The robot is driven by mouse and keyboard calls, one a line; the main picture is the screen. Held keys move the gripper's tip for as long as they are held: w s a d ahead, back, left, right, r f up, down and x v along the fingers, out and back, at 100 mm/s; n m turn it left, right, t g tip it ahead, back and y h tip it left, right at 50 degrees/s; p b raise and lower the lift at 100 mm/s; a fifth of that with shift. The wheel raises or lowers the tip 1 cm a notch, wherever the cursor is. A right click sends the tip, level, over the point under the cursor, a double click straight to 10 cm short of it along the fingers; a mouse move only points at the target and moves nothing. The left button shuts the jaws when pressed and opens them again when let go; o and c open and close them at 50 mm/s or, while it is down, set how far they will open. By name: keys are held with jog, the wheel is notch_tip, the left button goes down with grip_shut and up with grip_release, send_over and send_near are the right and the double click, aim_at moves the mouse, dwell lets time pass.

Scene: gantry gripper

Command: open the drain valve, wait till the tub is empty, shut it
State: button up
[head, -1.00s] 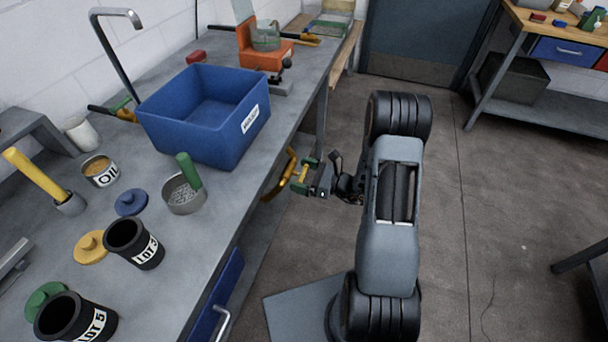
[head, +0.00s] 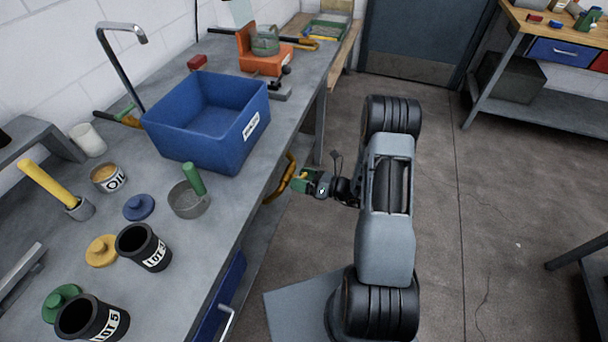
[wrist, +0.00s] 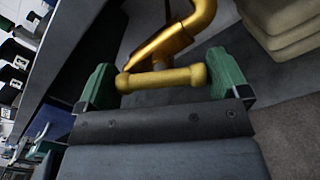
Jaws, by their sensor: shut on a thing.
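The blue tub (head: 200,150) stands on the bench with a white label on its near side; no water can be made out inside it. A yellow drain pipe (head: 281,181) comes out at the bench's front edge below the tub. In the wrist view the pipe (wrist: 190,25) ends at a yellow crossbar, the valve handle (wrist: 160,79). My gripper (head: 304,181) is shut on this handle, with green fingers (wrist: 162,76) against its two ends. In the head view the fingers mostly hide the handle. I cannot tell whether the valve is open.
A tall metal tap (head: 120,60) stands behind the tub. The floor right of my arm is clear.

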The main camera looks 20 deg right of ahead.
jog(key=m+p, duration=0.3)
jog(key=m, duration=0.3)
jog(key=shift+a+r, duration=0.15)
jog(key=m+p, duration=0.2)
jog(key=m, duration=0.3)
jog(key=shift+m, duration=0.4)
jog(key=o, duration=0.6)
jog(key=shift+c, duration=0.2)
jog(key=shift+s+d+f, duration=0.15)
jog(key=shift+d+f, duration=0.05)
jog(key=b+v, duration=0.1)
jog(key=v, duration=1.2)
jog(key=shift+s+d, duration=0.1)
jog(key=shift+d, duration=0.05)
